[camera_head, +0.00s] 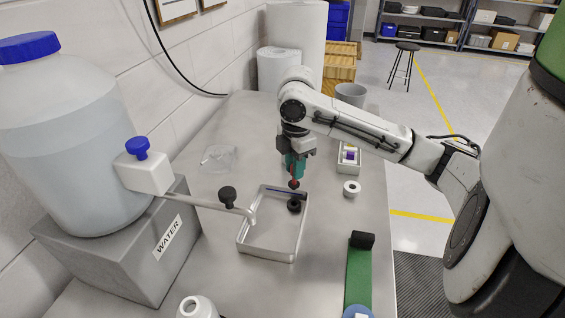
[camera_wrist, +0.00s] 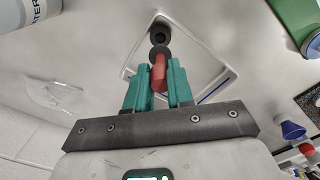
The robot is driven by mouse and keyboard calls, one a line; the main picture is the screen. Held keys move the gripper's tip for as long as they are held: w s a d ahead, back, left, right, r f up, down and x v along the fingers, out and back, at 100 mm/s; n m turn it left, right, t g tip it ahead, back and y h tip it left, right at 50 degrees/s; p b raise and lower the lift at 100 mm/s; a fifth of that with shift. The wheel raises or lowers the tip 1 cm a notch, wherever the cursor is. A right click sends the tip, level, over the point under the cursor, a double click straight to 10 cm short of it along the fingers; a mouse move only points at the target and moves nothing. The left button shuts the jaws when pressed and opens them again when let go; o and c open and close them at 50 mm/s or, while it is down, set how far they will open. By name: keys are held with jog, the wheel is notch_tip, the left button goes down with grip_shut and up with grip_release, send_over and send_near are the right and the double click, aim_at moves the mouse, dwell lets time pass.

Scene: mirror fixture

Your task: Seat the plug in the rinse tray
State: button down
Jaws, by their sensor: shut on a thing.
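The plug (camera_head: 294,184), red with a dark end, is held between the teal fingers of my gripper (camera_head: 294,172). It also shows in the wrist view (camera_wrist: 159,72), with the fingers closed on both sides of its red body. The rinse tray (camera_head: 266,256) is a shallow metal tray on the bench.

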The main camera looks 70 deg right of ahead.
aim_at(295, 183)
dwell(0.4)
jog(key=shift+s+f+b, duration=0.1)
jog(key=shift+f+b, duration=1.9)
jog(key=shift+f, duration=0.6)
jog(key=shift+f+b, duration=0.65)
jog(key=shift+f, duration=0.3)
dwell(0.3)
jog(key=c, duration=0.9)
grip_release()
notch_tip(295, 183, up, 11)
jog(key=shift+f+p, duration=0.1)
jog(key=shift+p, duration=0.45)
